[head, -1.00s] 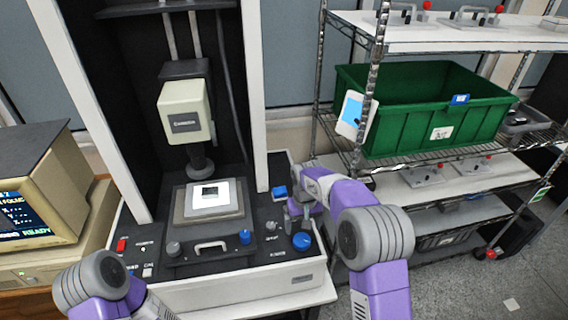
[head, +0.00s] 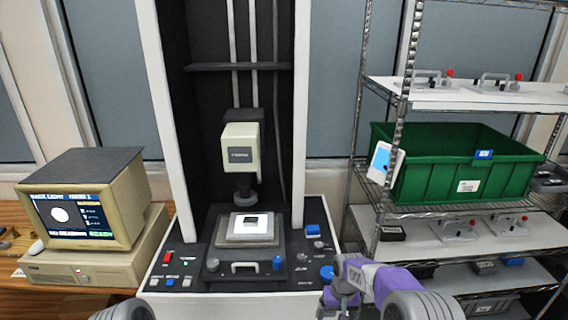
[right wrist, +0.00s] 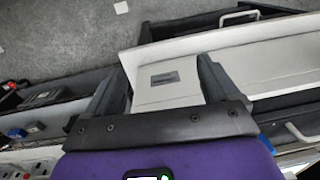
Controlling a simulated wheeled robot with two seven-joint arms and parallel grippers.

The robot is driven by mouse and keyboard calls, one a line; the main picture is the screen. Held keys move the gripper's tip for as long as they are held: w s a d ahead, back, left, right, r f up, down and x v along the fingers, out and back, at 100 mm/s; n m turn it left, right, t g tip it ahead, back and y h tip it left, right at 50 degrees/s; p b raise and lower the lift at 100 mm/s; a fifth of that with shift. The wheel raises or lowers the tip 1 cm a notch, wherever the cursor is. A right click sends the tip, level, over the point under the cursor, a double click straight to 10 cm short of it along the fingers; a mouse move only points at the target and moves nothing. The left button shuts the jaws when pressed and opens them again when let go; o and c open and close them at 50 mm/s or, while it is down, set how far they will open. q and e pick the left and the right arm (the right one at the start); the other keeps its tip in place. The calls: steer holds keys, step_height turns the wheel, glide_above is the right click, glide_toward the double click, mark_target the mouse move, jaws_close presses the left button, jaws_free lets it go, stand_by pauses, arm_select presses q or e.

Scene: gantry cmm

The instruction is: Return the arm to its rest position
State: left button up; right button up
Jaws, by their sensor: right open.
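My right arm enters the head view at the lower right. My right gripper (head: 342,302) is by the right front corner of the measuring machine's control panel (head: 190,262), near a blue knob (head: 327,272). In the right wrist view my right gripper (right wrist: 160,85) is open, with its fingers spread and nothing held. A pale surface with a grey label (right wrist: 165,79) shows between and beyond the fingers. Only a rounded joint of my left arm shows at the bottom edge of the head view; my left gripper is out of sight.
The machine's probe head (head: 241,147) hangs above a lit stage (head: 254,225). An old computer (head: 92,205) stands at left. A wire shelf at right holds a green bin (head: 455,172) and several fixtures. Grey floor (right wrist: 60,35) shows in the right wrist view.

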steer(key=s+a+f+m+y+b, duration=0.1)
steer(key=s+f, duration=0.4)
steer(key=f, duration=0.3)
steer(key=s+a+f+y+b, duration=0.1)
steer(key=s+f, duration=0.5)
steer(key=f, duration=0.3)
arm_select(q)
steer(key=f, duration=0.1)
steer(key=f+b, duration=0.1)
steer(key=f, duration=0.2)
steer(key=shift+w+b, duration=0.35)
steer(key=shift+b, duration=0.05)
arm_select(e)
steer(key=s+a+f+m, duration=0.1)
steer(key=s+f, duration=0.1)
steer(key=s, duration=0.5)
steer(key=s+a+f+m+y, duration=0.1)
steer(key=s+a+f, duration=0.1)
steer(key=s, duration=0.6)
steer(key=shift+a+f+t+y, duration=0.3)
steer(key=shift+f, duration=0.3)
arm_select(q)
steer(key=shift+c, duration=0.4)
arm_select(e)
steer(key=shift+w, duration=0.1)
